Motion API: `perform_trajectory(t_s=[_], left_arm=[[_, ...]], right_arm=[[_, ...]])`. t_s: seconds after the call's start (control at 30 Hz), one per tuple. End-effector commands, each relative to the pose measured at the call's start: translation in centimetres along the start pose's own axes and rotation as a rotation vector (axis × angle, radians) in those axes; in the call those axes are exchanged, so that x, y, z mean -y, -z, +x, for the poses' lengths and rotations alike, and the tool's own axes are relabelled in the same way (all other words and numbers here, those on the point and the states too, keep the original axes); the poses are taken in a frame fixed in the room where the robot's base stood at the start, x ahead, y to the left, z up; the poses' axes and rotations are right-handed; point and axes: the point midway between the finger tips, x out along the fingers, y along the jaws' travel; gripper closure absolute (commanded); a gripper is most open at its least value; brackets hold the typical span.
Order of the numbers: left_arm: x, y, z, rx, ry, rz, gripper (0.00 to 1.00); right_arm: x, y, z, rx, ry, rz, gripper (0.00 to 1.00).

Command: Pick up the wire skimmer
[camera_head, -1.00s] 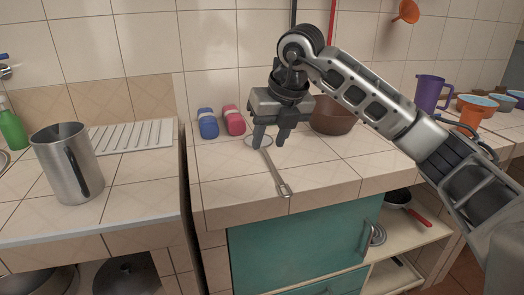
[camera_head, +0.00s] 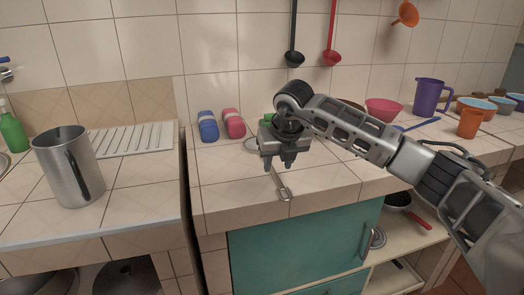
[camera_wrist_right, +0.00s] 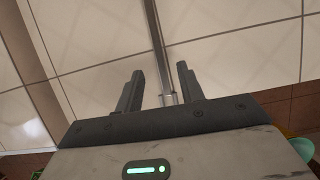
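The wire skimmer (camera_head: 283,191) lies on the tiled counter, with its handle end pointing to the front edge. Part of its round head shows behind my right gripper (camera_head: 279,167), and the middle is hidden by it. My right gripper is open and points down over the handle. In the right wrist view, the skimmer's handle (camera_wrist_right: 154,35) runs between the two spread fingers of my right gripper (camera_wrist_right: 160,72). I cannot tell how far the fingers are above the counter. My left gripper is not in view.
A blue container (camera_head: 208,126) and a pink container (camera_head: 234,124) stand behind to the left. A pink bowl (camera_head: 384,110) and a purple jug (camera_head: 429,97) are at the right. A metal pitcher (camera_head: 68,167) stands on the left counter. The counter's front left is clear.

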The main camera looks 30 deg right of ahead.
Motion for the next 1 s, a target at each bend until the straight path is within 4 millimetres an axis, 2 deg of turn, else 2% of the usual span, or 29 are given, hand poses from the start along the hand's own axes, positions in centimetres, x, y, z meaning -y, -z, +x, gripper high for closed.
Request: perform_trajectory(t_s=[0.1, 0.2, 0.47, 0.57, 0.6, 0.63, 1.0], left_arm=[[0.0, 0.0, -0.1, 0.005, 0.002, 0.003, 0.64], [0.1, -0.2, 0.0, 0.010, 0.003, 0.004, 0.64], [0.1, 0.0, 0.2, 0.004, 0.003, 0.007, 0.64], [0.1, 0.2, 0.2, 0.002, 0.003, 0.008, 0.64], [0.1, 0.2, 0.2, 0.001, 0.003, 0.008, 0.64], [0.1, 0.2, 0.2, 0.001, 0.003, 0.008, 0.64], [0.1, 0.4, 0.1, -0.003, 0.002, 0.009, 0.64]], right_arm=[[0.1, 0.0, 1.9, -0.004, 0.001, 0.000, 0.62], [0.0, 0.0, 2.9, -0.002, 0.000, 0.000, 0.62], [0.0, 0.0, 3.3, 0.000, 0.000, 0.000, 0.62], [0.0, 0.0, 3.3, 0.000, 0.000, 0.000, 0.84], [0.0, -0.1, 3.3, 0.000, 0.000, 0.000, 0.95], [0.0, -0.1, 3.3, 0.000, 0.000, 0.000, 1.00], [0.0, -0.2, 3.1, 0.001, -0.001, 0.000, 1.00]])
